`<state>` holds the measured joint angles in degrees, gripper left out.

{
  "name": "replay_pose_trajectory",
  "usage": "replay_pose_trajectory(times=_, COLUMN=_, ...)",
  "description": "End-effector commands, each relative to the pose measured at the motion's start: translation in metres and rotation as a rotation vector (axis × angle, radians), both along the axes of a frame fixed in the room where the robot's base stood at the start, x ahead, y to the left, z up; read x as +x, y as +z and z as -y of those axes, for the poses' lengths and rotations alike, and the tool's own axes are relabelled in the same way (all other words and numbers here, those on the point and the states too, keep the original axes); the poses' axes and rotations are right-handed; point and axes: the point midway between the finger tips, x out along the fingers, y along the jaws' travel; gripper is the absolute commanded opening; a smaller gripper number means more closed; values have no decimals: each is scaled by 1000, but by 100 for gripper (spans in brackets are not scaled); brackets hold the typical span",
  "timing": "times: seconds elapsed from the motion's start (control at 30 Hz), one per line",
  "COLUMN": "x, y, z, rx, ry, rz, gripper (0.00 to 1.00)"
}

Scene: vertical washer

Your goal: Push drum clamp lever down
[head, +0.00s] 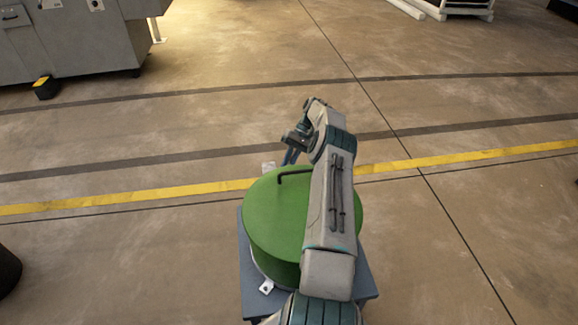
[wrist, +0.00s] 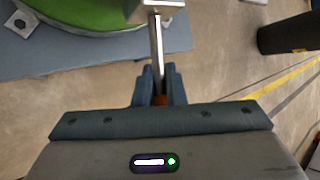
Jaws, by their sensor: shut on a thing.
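The round green drum lid (head: 268,220) has a dark bent handle (head: 290,176) on top. A pale metal bracket (head: 268,167) shows at the lid's far edge, beside my gripper (head: 289,156). In the wrist view, a thin metal clamp lever (wrist: 156,40) extends from a pale bracket at the lid's rim towards me. My gripper (wrist: 160,88) is shut around the lever's near end, where a reddish-brown bit shows between the fingers. The green lid also shows at the top left there (wrist: 85,12). The lever is too small to make out in the head view.
The drum sits on a blue-grey square base (head: 365,283). Another pale bracket (head: 266,287) is on the near side. A dark cylinder (wrist: 285,38) stands on the floor to the right in the wrist view. Floor around the base is mostly clear; a grey machine (head: 75,40) is far left.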

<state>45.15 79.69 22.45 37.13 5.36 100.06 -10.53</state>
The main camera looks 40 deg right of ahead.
Motion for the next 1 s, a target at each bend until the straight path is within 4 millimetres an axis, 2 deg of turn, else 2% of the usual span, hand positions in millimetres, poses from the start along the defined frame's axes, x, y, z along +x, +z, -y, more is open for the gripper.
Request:
replay_pose_trajectory(times=0.27, x=3, y=-8, z=-2, rx=35, ry=-5, rz=-62, gripper=0)
replay_pose_trajectory(times=1.0, x=0, y=-9, z=-2, rx=58, ry=-5, rz=-118, gripper=0)
